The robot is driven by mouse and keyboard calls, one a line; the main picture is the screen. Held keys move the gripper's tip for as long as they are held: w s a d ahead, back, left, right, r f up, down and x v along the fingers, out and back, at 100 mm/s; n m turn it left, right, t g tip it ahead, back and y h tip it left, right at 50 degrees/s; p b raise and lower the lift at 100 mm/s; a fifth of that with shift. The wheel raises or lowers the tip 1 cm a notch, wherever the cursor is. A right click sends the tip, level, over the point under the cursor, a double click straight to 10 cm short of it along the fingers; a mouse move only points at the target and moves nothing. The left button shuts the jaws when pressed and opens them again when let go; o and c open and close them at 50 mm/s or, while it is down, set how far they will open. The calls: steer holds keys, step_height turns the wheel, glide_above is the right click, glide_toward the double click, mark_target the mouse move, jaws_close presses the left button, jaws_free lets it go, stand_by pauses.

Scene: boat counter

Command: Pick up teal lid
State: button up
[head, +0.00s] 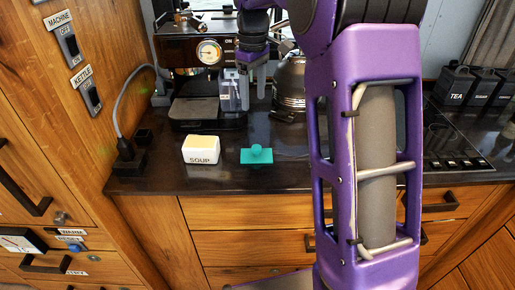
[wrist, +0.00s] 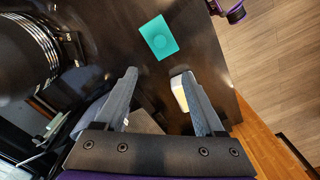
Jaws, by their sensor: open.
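The teal lid (head: 257,155) is a small flat rectangle with a round knob on top. It lies on the dark counter near the front edge, right of the white soup container. In the wrist view the lid (wrist: 158,37) lies beyond my fingertips, at top centre. My gripper (head: 252,84) hangs above the counter in front of the coffee machine, behind and above the lid. In the wrist view my gripper (wrist: 157,75) is open, with nothing between its fingers.
The soup container (head: 201,149) stands left of the lid, with a pale yellow top; it is partly behind a finger in the wrist view (wrist: 180,92). A kettle (head: 289,83) and coffee machine (head: 195,60) stand behind. Black canisters (head: 457,84) are far right. Counter around the lid is clear.

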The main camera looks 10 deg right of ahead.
steer(key=b, duration=0.1)
glide_above(257, 147)
steer(key=f, duration=1.2)
steer(key=shift+w+a+f, duration=0.1)
steer(key=shift+w+a, duration=0.1)
steer(key=shift+a, duration=0.1)
steer(key=shift+s+d+f, duration=0.1)
steer(key=shift+d+f, duration=0.1)
steer(key=shift+f, duration=1.15)
steer(key=shift+s+d+f, duration=0.1)
steer(key=shift+d+f, duration=0.05)
steer(key=shift+f, duration=1.2)
jaws_close()
